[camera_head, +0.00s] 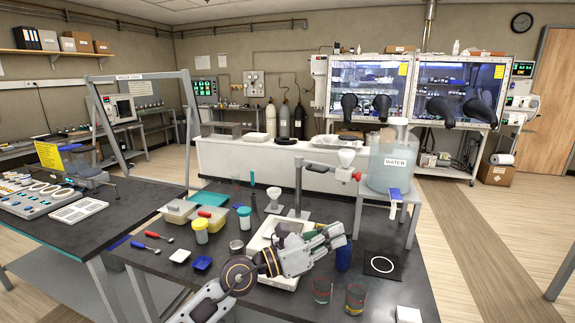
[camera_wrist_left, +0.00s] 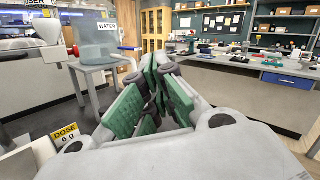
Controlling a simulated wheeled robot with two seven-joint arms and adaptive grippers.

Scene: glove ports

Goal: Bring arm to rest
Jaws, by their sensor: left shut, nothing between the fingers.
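My left arm comes in from the bottom of the head view and reaches over the dark table (camera_head: 150,200). My left gripper (camera_head: 336,236) is shut and empty, above a white tray or scale (camera_head: 284,281), its fingertips pointing right. A dark blue container (camera_head: 344,257) stands close to the fingertips; whether they touch cannot be told. In the left wrist view the green-padded fingers (camera_wrist_left: 158,72) meet at their tips with nothing between them. My right gripper is in neither view.
Two clear glasses (camera_head: 322,289) (camera_head: 355,298) stand in front of the gripper. A funnel stand (camera_head: 300,190) and a water tank (camera_head: 392,168) rise behind it. Jars, spoons and small trays crowd the table's left part. A yellow dose sign (camera_wrist_left: 66,134) is at left in the wrist view.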

